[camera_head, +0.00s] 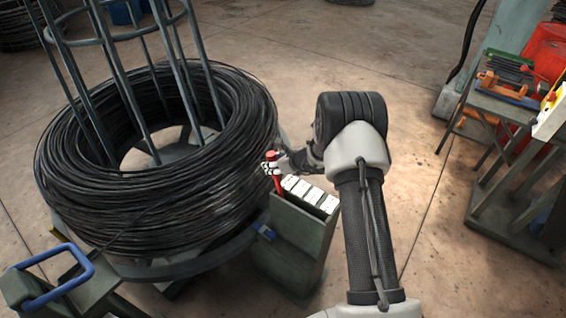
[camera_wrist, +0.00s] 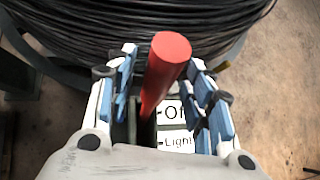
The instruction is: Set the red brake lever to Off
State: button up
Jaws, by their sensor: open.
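The red brake lever (camera_head: 278,184) stands up at the left end of a row of white label plates (camera_head: 300,188) on a grey-green box (camera_head: 304,246). In the wrist view the red lever (camera_wrist: 164,72) rises between my two blue-padded fingers. A plate reading "Of", partly hidden (camera_wrist: 174,112), and one reading "Light" (camera_wrist: 177,143) lie just right of the lever's lower part. My gripper (camera_head: 270,164) is open around the lever, with a visible gap to the right finger. Contact with the left finger cannot be told. The lever's base is hidden.
A large coil of black wire (camera_head: 200,190) on a caged stand is close left of the box. A blue handle (camera_head: 60,280) is at the front left. A cart with tools (camera_head: 500,100) stands at the right. Floor between cart and box is clear.

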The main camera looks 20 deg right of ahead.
jog(key=v, duration=0.9)
jog(key=s+a+r+n+g+y, duration=0.1)
jog(key=s+a+r+n, duration=0.1)
jog(key=a+r+n, duration=0.35)
jog(key=s+a+r+n+y, duration=0.1)
jog(key=s+a+r+n, duration=0.15)
jog(key=r, duration=0.55)
jog(key=s+a+r+n+g, duration=0.2)
jog(key=s+a+r+n, duration=0.5)
jog(key=s, duration=0.4)
jog(key=s+r+n+g+h+b, duration=0.15)
jog(key=s+r+n, duration=0.25)
jog(key=s+n, duration=0.6)
jog(key=s+d+n+h, duration=0.4)
jog(key=s+d, duration=0.4)
jog(key=s, duration=0.6)
jog(key=shift+n, duration=0.7)
